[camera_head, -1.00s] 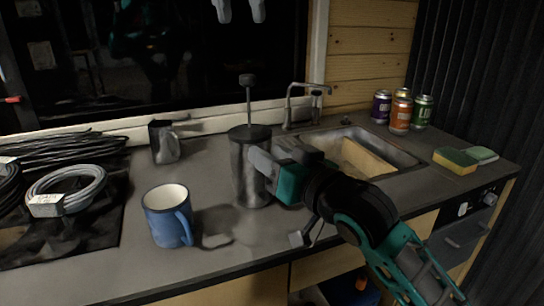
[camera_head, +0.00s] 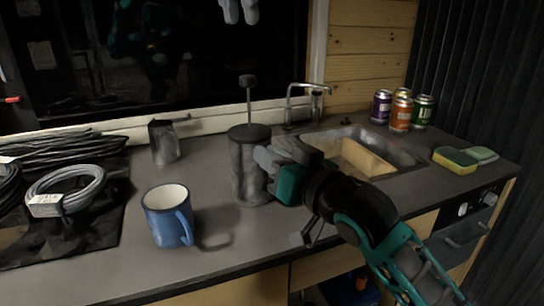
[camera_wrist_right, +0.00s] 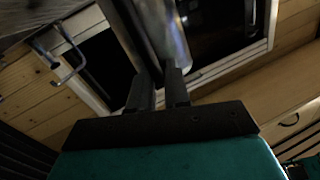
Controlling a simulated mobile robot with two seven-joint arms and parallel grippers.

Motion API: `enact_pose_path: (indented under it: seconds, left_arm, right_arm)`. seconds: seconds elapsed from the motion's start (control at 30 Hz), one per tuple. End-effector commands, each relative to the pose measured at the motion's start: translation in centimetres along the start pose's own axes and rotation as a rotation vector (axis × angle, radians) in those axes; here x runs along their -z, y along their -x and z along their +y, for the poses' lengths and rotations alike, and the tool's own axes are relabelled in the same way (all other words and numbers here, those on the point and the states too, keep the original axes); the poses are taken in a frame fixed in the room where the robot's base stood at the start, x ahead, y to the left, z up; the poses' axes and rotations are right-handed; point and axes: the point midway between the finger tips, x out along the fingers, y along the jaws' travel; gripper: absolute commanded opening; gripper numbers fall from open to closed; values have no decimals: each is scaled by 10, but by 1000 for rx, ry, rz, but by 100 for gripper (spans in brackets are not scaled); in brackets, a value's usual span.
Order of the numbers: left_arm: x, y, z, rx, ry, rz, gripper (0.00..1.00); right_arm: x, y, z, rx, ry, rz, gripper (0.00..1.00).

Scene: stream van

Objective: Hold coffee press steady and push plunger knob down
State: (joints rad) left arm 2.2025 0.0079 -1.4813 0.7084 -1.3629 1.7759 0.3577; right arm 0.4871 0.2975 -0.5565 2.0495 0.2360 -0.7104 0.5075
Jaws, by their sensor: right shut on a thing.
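The metal coffee press (camera_head: 246,172) stands upright on the counter in the head view. Its dark lid (camera_head: 250,131) is on, and a thin rod rises from it to the black plunger knob (camera_head: 247,81), well above the lid. My right gripper (camera_head: 262,158) is shut on the side of the press body. In the right wrist view, the shiny press body (camera_wrist_right: 167,30) shows at the right gripper's fingers (camera_wrist_right: 160,85). My left gripper (camera_head: 240,12) hangs at the top edge, above and apart from the knob. Its two pale fingers are close together, with only a narrow gap.
A blue mug (camera_head: 168,216) stands left of the press and a dark metal cup (camera_head: 163,142) behind it. A faucet (camera_head: 289,105) and sink (camera_head: 400,158) are right. Cans (camera_head: 400,114), a sponge (camera_head: 455,160) and coiled cables (camera_head: 66,190) lie further out.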

Motion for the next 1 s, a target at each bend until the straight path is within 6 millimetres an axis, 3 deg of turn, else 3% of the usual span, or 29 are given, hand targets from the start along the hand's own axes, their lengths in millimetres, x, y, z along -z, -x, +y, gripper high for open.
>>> enact_pose_path:
  seconds: [0.2, 1.0]
  left_arm:
    - [-3, -9, 3, -27, -351, -27, 0]
    - [-19, -34, 10, -286, -1961, -58, 0]
  right_arm:
    - [0, 0, 0, 0, -1, 0, 0]
    - [0, 0, 0, 0, -1, 0, 0]
